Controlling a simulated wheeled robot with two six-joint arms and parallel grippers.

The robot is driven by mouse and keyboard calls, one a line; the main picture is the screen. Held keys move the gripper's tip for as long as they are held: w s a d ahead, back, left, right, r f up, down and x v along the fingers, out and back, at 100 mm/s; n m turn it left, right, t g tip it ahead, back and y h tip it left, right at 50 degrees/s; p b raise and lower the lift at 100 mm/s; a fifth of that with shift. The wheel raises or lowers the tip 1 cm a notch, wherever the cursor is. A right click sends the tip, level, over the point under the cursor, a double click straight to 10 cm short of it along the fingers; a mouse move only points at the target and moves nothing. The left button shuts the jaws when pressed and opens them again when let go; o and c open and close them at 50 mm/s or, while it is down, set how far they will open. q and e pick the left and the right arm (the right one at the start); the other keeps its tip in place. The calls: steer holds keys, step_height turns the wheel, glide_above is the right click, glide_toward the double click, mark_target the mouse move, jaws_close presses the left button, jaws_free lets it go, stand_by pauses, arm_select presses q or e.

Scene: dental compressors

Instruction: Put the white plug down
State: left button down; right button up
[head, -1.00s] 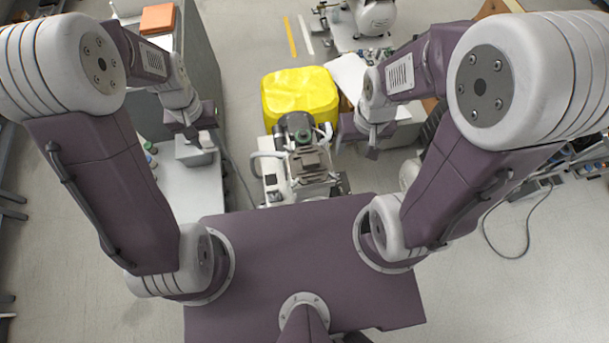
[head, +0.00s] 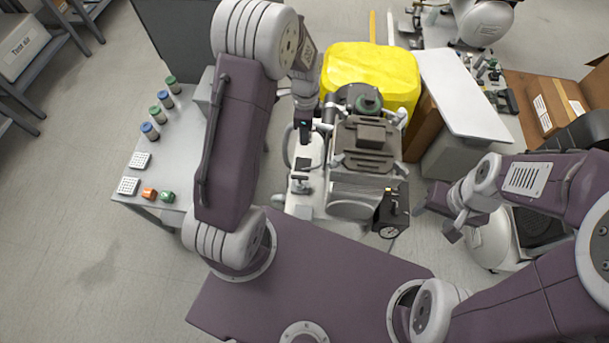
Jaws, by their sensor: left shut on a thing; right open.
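A grey side table (head: 180,135) at left carries several capped jars, two white perforated blocks (head: 140,160) and small orange (head: 149,193) and green blocks. A yellow-covered box (head: 370,72) stands behind the compressor. A white-topped cabinet (head: 462,95) and brown cartons stand right.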

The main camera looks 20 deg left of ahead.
arm_select(q)
step_height(320, 180, down, 6)
steer(key=m, duration=0.5)
steer(key=b, duration=0.5)
glide_toward(303, 164)
step_height(303, 164, down, 5)
steer(key=shift+s+f, duration=0.1)
steer(key=shift+f, duration=0.25)
steer(key=shift+r+p, duration=0.15)
steer(key=shift+p, duration=0.15)
steer(key=shift+f, duration=0.6)
